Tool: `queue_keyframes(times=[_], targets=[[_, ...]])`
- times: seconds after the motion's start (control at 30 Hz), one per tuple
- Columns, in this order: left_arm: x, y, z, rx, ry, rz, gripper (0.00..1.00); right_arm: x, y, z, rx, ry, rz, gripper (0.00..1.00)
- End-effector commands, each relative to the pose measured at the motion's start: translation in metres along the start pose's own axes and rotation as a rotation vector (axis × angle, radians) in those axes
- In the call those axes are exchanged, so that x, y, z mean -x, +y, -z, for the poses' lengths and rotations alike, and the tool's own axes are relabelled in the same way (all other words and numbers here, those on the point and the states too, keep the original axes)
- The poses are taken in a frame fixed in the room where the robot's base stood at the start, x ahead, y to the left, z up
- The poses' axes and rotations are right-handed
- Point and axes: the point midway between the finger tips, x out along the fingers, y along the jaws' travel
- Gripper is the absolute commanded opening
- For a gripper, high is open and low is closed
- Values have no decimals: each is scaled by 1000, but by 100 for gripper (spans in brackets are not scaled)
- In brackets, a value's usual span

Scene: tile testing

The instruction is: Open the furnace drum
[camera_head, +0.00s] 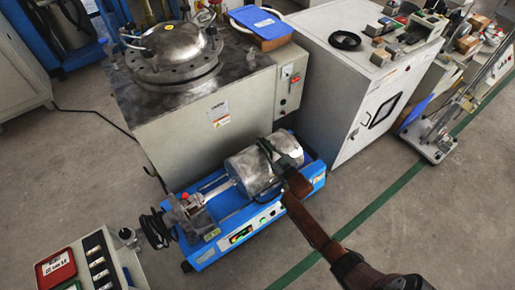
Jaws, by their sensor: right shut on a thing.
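The furnace drum (247,168) is a silver metal cylinder lying on its side on a blue base machine (207,251) in the middle of the view. It looks closed, but my right gripper covers part of it. My right arm comes in from the lower right. My right gripper (272,158) is at the right part of the drum and is shut on it; the exact part between the fingers is hard to make out. My left gripper is not in view.
A grey cabinet with a round metal lid (176,52) stands behind the drum. A white cabinet (345,75) stands at the back right. A control box (78,268) is at the lower left, with a black cable (155,229) nearby. The floor (400,215) at right is clear.

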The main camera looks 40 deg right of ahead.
Motion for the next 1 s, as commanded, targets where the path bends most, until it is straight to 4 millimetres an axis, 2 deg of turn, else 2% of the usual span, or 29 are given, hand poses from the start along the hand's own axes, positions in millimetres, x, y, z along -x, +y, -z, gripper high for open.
queue_keyframes(times=[0.03,0.2,0.43,0.63,1.0], targets=[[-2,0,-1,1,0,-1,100,-1,22,-4,9,-3,-4,0],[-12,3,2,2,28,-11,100,-2,69,-16,7,-4,-1,0],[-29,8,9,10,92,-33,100,-2,114,-26,4,-3,2,0],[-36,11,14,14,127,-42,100,-3,133,-29,0,-1,3,0],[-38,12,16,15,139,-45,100,-3,137,-28,0,1,4,0]])
